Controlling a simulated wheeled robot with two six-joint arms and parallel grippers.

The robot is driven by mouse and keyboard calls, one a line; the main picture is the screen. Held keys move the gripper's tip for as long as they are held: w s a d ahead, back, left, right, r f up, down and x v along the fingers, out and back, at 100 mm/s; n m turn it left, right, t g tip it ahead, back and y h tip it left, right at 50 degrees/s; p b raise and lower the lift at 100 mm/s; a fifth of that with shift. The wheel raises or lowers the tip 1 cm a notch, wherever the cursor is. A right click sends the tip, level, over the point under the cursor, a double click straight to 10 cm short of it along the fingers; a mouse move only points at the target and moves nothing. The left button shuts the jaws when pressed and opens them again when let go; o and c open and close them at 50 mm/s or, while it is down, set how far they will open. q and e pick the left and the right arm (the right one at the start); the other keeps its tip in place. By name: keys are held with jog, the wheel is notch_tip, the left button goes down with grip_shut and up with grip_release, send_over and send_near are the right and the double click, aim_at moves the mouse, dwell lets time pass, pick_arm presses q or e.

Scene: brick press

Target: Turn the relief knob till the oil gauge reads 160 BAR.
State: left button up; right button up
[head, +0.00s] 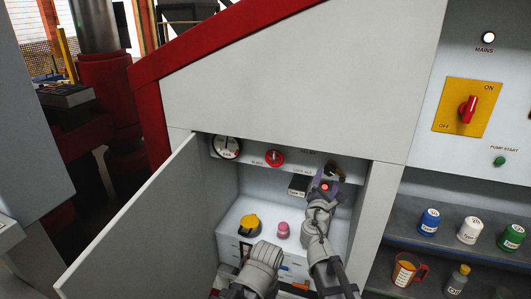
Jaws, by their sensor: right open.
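The round white oil gauge (226,147) is at the upper left inside the open cabinet. Its needle seems to point nearly straight up, but the scale is too small to read. A red knob (274,158) with a small label is right of the gauge. A label that seems to read RELIEF (308,152) is further right. A dark part (332,167) below it may be the relief knob, partly hidden by my gripper. My right gripper (325,186) is open in front of this area, with something red showing at it; contact is unclear.
The cabinet door (140,235) stands open on the left. A yellow-and-black item (249,223) and a pink item (283,229) rest on the white ledge inside. Bottles (429,222) and an orange jug (408,270) stand on shelves at the right.

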aim_at(329, 171)
jog(key=m, duration=1.8)
jog(key=shift+s+a, duration=0.1)
jog(key=shift+a, duration=0.05)
jog(key=x, duration=0.8)
jog(key=shift+r, duration=0.1)
